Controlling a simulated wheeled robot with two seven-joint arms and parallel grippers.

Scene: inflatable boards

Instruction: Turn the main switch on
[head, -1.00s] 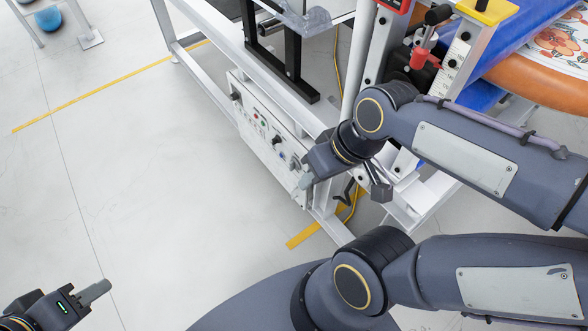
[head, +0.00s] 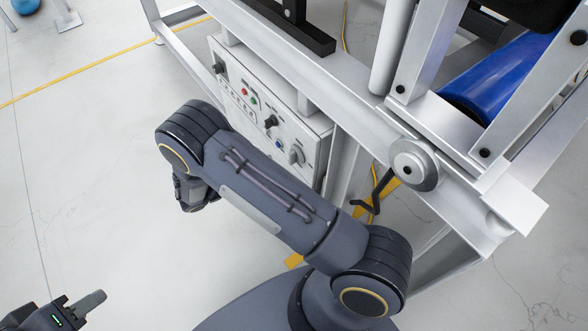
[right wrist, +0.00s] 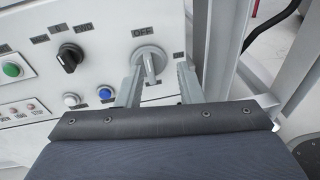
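The main switch is a grey rotary knob (right wrist: 149,62) on the white control panel, under an OFF label in the right wrist view. Its handle stands roughly upright, towards OFF. It also shows in the head view (head: 297,155) at the panel's right end. My right gripper (right wrist: 160,82) is open, its two fingers apart just below and to either side of the knob; contact cannot be made out. My left gripper (head: 95,299) is at the lower left, far from the panel; one finger shows and nothing is seen held.
The control panel (head: 227,62) carries a black selector (right wrist: 70,57), a green button (right wrist: 12,69), a blue button (right wrist: 105,93) and a white button (right wrist: 71,100). White frame beams stand right of it. A black cable hangs nearby.

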